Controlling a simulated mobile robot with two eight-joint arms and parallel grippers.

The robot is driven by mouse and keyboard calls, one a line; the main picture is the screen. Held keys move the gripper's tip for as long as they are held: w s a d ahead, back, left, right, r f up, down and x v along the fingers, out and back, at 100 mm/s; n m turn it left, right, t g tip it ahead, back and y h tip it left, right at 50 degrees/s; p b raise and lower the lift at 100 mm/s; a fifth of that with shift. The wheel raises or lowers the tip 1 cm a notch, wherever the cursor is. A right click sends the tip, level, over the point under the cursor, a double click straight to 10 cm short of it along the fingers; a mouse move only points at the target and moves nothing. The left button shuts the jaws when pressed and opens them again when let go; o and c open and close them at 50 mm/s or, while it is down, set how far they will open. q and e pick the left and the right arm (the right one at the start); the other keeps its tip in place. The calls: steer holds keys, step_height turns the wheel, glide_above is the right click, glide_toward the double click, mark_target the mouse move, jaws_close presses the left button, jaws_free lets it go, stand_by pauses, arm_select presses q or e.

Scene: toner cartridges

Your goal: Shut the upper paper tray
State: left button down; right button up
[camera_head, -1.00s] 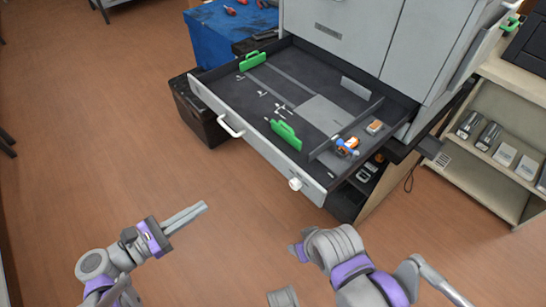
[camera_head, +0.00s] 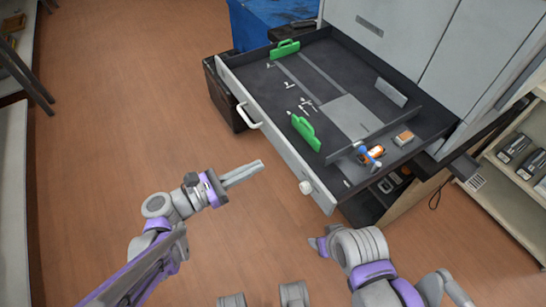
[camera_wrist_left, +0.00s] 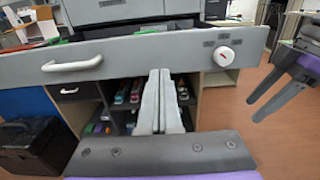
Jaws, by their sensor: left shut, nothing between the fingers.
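The upper paper tray (camera_head: 277,131) is pulled out from the grey machine in the head view. Its front panel carries a white handle (camera_head: 248,116) and a round white knob (camera_head: 305,187). In the left wrist view the panel (camera_wrist_left: 135,55) spans the picture, with the handle (camera_wrist_left: 72,64) left and the knob (camera_wrist_left: 223,56) right. My left gripper (camera_head: 258,168) is shut and empty, in front of the panel between handle and knob in the head view. It also shows in the left wrist view (camera_wrist_left: 160,75). Whether the fingertips touch the panel I cannot tell. My right gripper's fingers are not clear in the head view.
In the tray lie green guides (camera_head: 305,132), small loose parts, and an orange and blue item (camera_head: 371,155). Below it is an open shelf compartment (camera_wrist_left: 122,95). A black box (camera_wrist_left: 33,143) stands left. A shelf (camera_head: 515,170) stands right. The floor in front is clear.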

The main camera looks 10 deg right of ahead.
mark_target(284, 153)
arm_select(q)
steer(key=x, duration=0.6)
steer(key=shift+b, duration=0.3)
arm_select(e)
steer(key=shift+f, duration=0.35)
arm_select(q)
steer(key=shift+d, duration=0.1)
